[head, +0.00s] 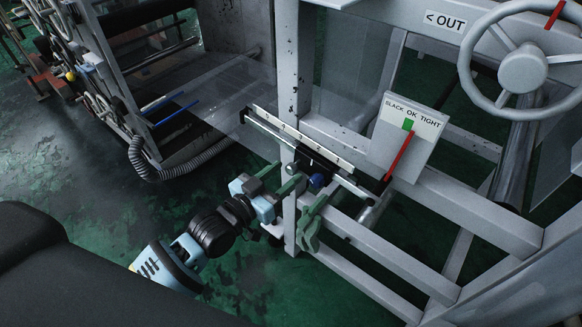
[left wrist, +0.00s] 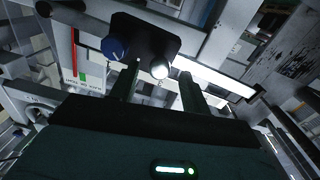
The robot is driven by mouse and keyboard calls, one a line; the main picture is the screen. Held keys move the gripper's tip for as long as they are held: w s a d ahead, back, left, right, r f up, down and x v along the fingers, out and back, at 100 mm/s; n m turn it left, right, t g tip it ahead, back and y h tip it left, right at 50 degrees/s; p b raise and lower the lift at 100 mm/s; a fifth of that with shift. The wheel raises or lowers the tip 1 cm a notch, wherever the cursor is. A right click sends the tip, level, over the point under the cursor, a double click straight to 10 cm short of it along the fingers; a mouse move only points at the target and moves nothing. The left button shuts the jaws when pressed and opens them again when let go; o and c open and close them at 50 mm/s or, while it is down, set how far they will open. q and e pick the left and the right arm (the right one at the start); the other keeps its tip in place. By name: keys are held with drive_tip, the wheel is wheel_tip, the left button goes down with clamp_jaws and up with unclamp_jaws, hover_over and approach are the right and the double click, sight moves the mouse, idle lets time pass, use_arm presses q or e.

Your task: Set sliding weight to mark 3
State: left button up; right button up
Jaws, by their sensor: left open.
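The sliding weight (head: 313,163) is a dark block on a rail under the white marked scale (head: 290,132). My left gripper (head: 283,178) is open just to the left of and below the weight. In the left wrist view, the dark block (left wrist: 145,38) and its blue knob (left wrist: 115,48) are ahead of the open fingers (left wrist: 158,85). A bright round metal end (left wrist: 160,70) shows between the fingers; contact cannot be told. My right gripper is out of view.
A gauge plate (head: 408,130) marked SLACK, OK, TIGHT with a red pointer stands right of the weight. Grey frame bars (head: 385,245) and a green lever-like part (head: 311,222) are close to my gripper. A handwheel (head: 523,68) is at upper right. Green floor is open below left.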

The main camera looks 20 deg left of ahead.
sight(288, 171)
use_arm(q)
drive_tip(key=shift+x, duration=1.55)
clamp_jaws()
